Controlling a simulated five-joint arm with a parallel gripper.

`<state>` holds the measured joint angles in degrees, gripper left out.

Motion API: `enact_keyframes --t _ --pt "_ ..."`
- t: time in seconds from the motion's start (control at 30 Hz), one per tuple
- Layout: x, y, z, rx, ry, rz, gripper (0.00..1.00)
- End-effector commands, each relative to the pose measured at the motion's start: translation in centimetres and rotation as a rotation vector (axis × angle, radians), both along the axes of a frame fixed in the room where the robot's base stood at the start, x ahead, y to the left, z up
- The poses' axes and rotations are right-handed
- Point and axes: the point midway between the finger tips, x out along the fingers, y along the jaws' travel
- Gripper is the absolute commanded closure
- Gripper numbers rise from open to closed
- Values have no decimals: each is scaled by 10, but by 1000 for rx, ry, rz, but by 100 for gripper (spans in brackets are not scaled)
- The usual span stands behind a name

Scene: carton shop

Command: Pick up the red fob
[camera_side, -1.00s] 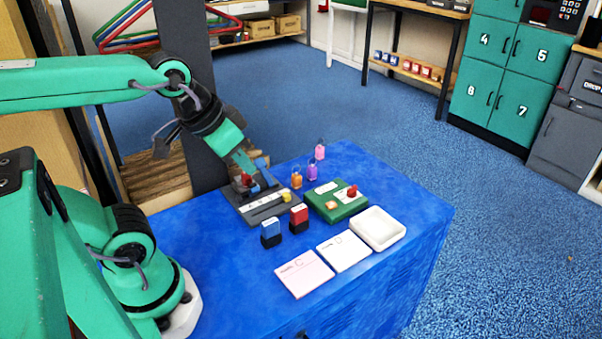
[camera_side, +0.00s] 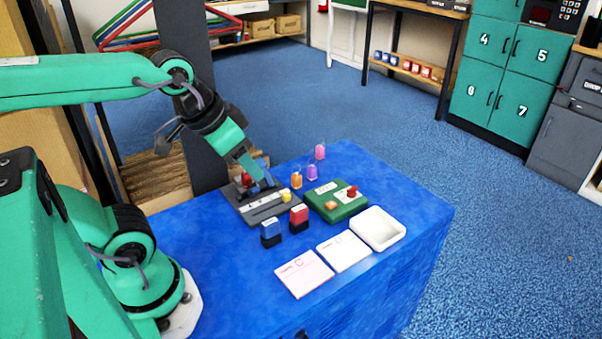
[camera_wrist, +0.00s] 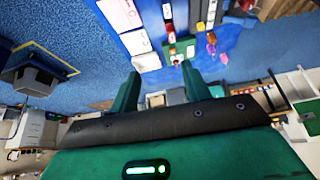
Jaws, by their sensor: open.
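A small red piece (camera_side: 247,180) stands on the grey board (camera_side: 262,211) at the far left of the blue table. It is the likeliest red fob, but its shape is too small to tell. My gripper (camera_side: 263,177) is open and empty, pointing down over the back of this board, just right of the red piece in the side view. Whether it touches anything there I cannot tell. Both spread fingers also show in the wrist view (camera_wrist: 160,82), with nothing between them. Orange (camera_side: 296,181), purple (camera_side: 312,173) and pink (camera_side: 320,152) fobs stand right of the board.
A yellow piece (camera_side: 286,196) is on the board. Blue (camera_side: 271,233) and red (camera_side: 299,218) stamps stand in front. A green box (camera_side: 326,207) carries a red knob (camera_side: 352,191). Two cards (camera_side: 304,274) and a white tray (camera_side: 400,236) lie nearer the front right edge.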

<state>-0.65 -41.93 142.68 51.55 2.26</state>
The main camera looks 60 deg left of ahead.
Motion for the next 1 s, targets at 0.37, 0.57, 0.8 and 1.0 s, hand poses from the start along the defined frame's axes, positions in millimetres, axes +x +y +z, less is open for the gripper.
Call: enact_keyframes --t 0.37,0.57,0.8,1.0 --pt "32 30 -7 155 103 -233 53" --pt "54 56 -16 243 177 -419 53" --pt "76 92 -34 317 262 -654 53" --pt "91 125 -54 355 321 -858 53"
